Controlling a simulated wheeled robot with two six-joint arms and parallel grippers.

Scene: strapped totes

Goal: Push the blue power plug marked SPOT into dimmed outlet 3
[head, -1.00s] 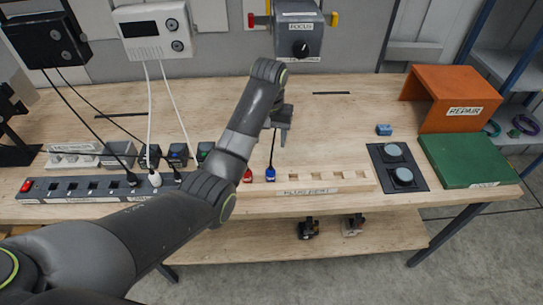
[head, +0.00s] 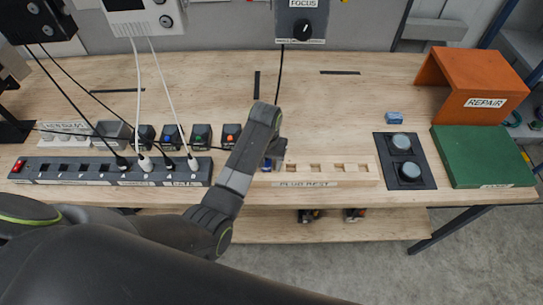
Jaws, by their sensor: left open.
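A blue plug (head: 266,164) is at the left part of the wooden plug rest (head: 330,183), mostly hidden by my left gripper; its marking is not readable. My left gripper (head: 274,152) is low over the rest, right at the blue plug, with its jaws open. A dark cord runs from the FOCUS box (head: 302,22) down behind the gripper. The dark outlet strip (head: 75,170) lies at the left, with several free sockets and black and white plugs in others. Its outlet labels are too small to read. My right gripper is not in view.
Several small dark units with coloured buttons (head: 171,139) stand behind the strip. Right of the rest are a black panel with two round buttons (head: 411,171), a small blue block (head: 394,118), a green board (head: 480,155) and an orange REPAIR stand (head: 470,90). The table's middle is mostly clear.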

